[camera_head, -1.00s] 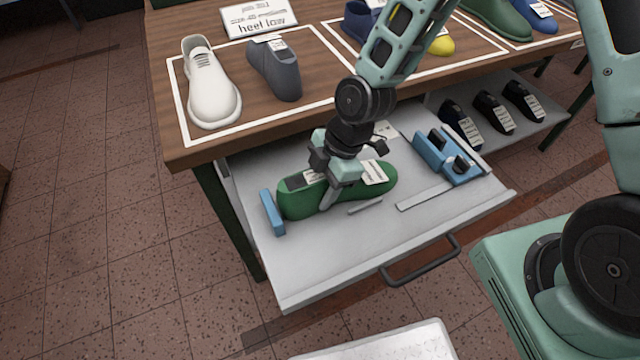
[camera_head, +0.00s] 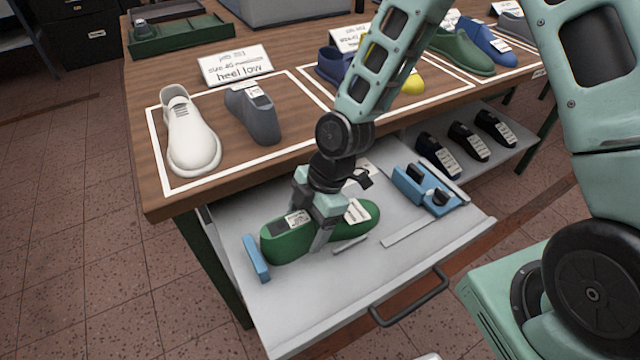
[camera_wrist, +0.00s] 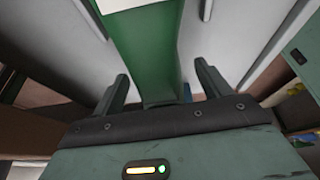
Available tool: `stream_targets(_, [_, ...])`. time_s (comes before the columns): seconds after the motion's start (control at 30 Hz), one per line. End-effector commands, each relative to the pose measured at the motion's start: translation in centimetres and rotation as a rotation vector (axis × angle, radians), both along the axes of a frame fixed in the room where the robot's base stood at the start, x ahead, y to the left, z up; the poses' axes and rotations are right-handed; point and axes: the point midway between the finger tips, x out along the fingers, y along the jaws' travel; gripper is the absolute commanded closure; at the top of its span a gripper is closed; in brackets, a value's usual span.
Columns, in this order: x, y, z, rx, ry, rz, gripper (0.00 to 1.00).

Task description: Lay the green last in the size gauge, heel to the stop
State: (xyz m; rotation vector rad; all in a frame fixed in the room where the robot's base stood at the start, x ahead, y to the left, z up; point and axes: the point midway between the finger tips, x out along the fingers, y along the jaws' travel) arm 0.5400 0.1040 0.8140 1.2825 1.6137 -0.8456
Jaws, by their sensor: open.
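The green last (camera_head: 285,244) lies on its side or sole, I cannot tell which, in the pulled-out grey drawer. Pale labels are on its upper face. One end is close beside the upright blue stop (camera_head: 256,258); I cannot tell whether they touch. A blue sliding block (camera_head: 428,190) and a grey strip (camera_head: 405,232) are to the right in the drawer. My gripper (camera_head: 322,238) is down over the middle of the last, fingers open on either side of it. In the wrist view, the last (camera_wrist: 150,50) passes between the two separated fingers (camera_wrist: 162,88).
The drawer (camera_head: 300,310) has bare floor in front of the last and a handle (camera_head: 410,298) at its front. Above stands a wooden table (camera_head: 160,135) with a white shoe (camera_head: 188,135), a grey last (camera_head: 254,115) and other lasts. Dark lasts (camera_head: 465,142) lie on a lower shelf.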

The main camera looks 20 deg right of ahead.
Motion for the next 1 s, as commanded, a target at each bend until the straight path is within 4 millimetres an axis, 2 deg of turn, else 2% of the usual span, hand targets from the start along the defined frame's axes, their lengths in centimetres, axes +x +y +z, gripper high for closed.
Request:
stream_targets(0.4, [0.9, -3.7, 9.1, -0.001, -0.005, -0.004, 0.24])
stream_targets(0.6, [1.1, -5.0, 12.5, -0.001, -0.004, -0.004, 0.24])
stream_targets(0.8, [1.2, -5.7, 14.3, 0.0, -0.003, -0.002, 0.24])
stream_targets(1.0, [1.2, -5.9, 14.6, 0.0, -0.002, 0.0, 0.24])
